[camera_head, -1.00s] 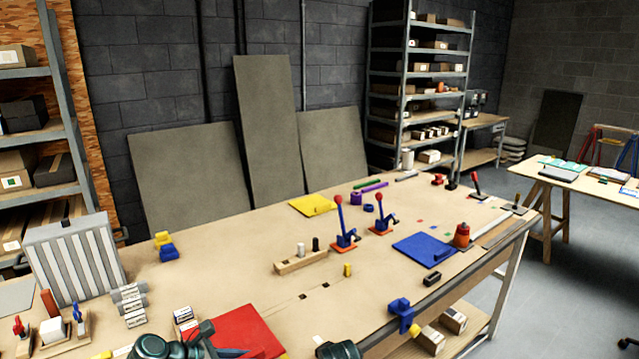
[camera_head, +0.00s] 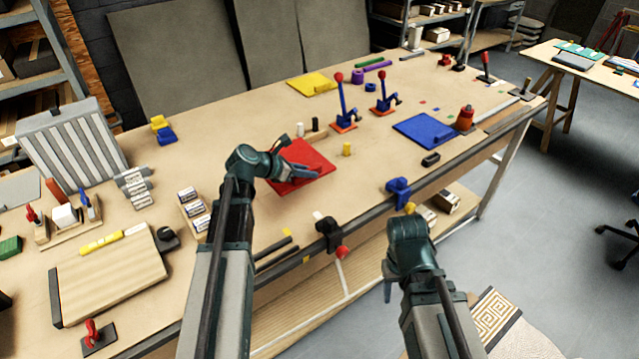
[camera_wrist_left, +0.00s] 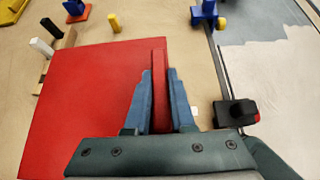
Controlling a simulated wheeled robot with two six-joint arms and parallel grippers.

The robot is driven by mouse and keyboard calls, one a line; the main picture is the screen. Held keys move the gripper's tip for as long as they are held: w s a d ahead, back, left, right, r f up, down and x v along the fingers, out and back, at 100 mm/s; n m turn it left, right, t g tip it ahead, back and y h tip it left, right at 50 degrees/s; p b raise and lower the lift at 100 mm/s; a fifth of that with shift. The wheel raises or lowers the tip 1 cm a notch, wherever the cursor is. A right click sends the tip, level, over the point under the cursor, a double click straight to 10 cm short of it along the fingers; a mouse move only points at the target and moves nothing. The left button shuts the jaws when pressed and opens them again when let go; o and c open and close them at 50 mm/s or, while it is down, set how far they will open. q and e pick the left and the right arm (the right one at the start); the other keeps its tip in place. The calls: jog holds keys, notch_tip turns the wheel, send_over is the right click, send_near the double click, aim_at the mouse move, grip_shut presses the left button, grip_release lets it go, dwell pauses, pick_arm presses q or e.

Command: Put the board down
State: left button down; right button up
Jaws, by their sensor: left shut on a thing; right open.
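The board is a flat red panel (camera_head: 310,160) at the middle of the workbench in the head view. It also fills the left of the left wrist view (camera_wrist_left: 85,110), with a raised red strip (camera_wrist_left: 159,70) along its right side. My left gripper (camera_head: 280,168) is shut on that strip, one blue finger on each side. The board looks level, low over the bench or on it; I cannot tell whether it touches. My right gripper (camera_head: 388,288) hangs in front of the bench edge, open and empty, its fingers partly hidden by the wrist.
A block with a white and a black peg (camera_head: 300,130) stands just behind the board. A yellow peg (camera_head: 347,149) stands to its right. Red-handled clamps (camera_head: 342,105), a blue panel (camera_head: 424,130) and a yellow panel (camera_head: 310,86) lie beyond. Bare bench lies in front of the board.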

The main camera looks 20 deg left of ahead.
aim_at(309, 204)
pick_arm(q)
jog(key=shift+w+d, duration=0.1)
jog(key=shift+w, duration=0.1)
notch_tip(309, 204, down, 10)
jog(key=b, duration=1)
jog(key=shift+f, duration=0.1)
jog(key=c, duration=0.8)
grip_release()
jog(key=shift+o, duration=0.2)
